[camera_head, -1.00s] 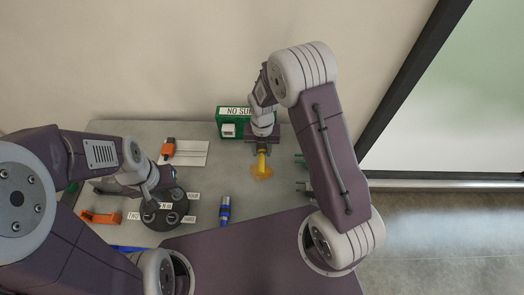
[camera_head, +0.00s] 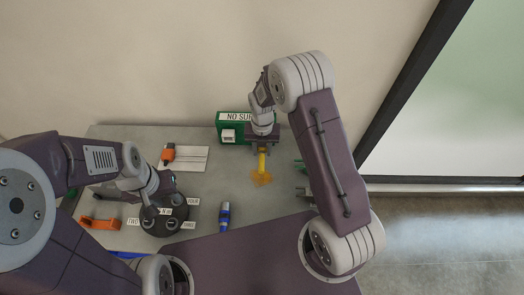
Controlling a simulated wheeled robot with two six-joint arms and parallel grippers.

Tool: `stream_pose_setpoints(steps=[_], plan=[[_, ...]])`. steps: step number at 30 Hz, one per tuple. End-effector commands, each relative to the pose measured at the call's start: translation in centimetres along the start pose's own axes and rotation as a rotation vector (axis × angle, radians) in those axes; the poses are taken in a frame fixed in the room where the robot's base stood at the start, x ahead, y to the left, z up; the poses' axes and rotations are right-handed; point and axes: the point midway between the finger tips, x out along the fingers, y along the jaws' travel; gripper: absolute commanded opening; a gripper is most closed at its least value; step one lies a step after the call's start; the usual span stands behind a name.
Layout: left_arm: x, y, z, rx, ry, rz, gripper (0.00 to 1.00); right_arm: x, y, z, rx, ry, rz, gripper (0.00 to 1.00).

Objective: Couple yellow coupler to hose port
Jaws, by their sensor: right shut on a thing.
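The yellow coupler (camera_head: 262,174) hangs over the grey cart top, below my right gripper (camera_head: 262,149), which is shut on it. The coupler has a narrow stem and a wider lower end. My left gripper (camera_head: 150,211) is at the left edge of a dark round manifold (camera_head: 165,228) with round ports and labels including TWO, THREE and FOUR. Its fingers are too small and dark to tell open or shut. I cannot tell which fitting is the hose port. The coupler is apart from the manifold, to its right.
A green box (camera_head: 228,120) with a partly hidden label stands at the back. A blue fitting (camera_head: 224,216) is between manifold and coupler. An orange-and-black part (camera_head: 168,154) lies by a white plate (camera_head: 190,158). An orange bracket (camera_head: 101,222) is at left. Green-and-dark prongs (camera_head: 301,192) are at right.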

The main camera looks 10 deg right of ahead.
Motion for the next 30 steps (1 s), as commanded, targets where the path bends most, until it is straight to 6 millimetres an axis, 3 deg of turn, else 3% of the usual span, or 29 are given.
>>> stream_pose_setpoints(steps=[12, 13, 15, 25, 30], plan=[[-0.1, 0.0, 0.0, 0.000, 0.000, 0.000, 0.36, -0.1, 0.0, 1.1, 0.000, -0.001, 0.000, 0.00], [-0.1, 0.0, 0.0, 0.000, 0.000, 0.000, 0.36, 0.0, 0.0, 1.0, -0.001, -0.001, 0.000, 0.42], [-0.1, 0.0, 0.0, 0.000, 0.000, 0.000, 0.36, 0.0, 0.0, 1.0, -0.001, -0.001, 0.000, 0.59], [0.0, 0.0, 0.0, 0.000, 0.000, 0.000, 0.36, -0.2, 0.0, 1.0, 0.000, -0.001, 0.001, 0.59], [0.9, 0.0, 0.1, 0.000, 0.000, 0.000, 0.36, -3.1, 0.1, 1.1, 0.000, -0.007, 0.003, 0.59]])
